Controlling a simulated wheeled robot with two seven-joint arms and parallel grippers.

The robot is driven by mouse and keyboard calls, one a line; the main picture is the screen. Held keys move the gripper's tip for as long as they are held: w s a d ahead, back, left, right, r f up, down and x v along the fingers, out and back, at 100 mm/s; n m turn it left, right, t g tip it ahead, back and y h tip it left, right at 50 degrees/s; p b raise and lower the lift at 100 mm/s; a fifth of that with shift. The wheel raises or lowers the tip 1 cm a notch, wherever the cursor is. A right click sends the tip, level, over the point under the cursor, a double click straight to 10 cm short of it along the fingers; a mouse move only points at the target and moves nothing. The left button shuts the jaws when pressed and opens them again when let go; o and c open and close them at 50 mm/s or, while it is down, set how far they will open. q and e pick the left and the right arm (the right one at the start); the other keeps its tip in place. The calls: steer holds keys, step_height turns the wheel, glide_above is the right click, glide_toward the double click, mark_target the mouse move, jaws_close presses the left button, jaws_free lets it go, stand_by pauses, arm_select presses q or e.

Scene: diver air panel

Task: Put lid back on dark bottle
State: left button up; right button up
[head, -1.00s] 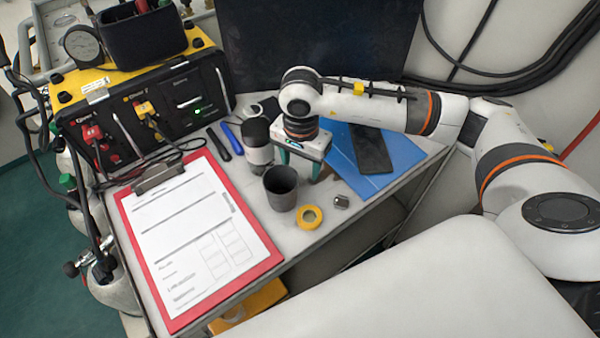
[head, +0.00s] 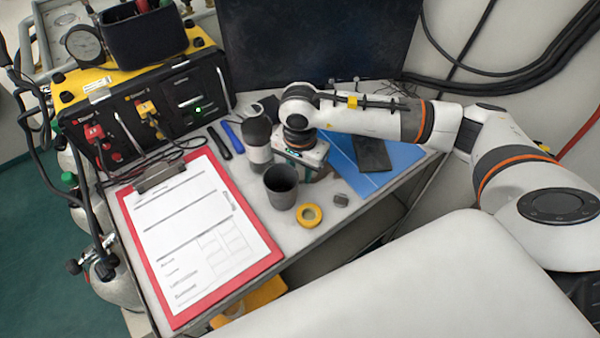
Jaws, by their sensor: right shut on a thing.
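A dark bottle with a grey band (head: 258,146) stands upright on the table, just left of my right gripper. My right gripper (head: 298,168) points down, low over the table, behind and right of an open dark grey cup (head: 281,188). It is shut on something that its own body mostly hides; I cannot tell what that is. I cannot make out a loose lid for certain. A small dark grey piece (head: 341,200) lies on the table right of the cup. My left gripper is not in view.
A yellow ring (head: 309,215) lies in front of the cup. A red clipboard (head: 178,320) covers the table's left part. A blue folder (head: 395,154) with a dark phone-like slab (head: 371,153) lies at right. The black and yellow air panel (head: 150,110) and a dark screen (head: 315,40) stand behind.

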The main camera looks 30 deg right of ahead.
mark_target(300, 174)
steer(key=shift+r, duration=0.1)
step_height(300, 174, up, 10)
steer(key=b, duration=0.1)
steer(key=shift+b, duration=0.35)
stand_by(0.3)
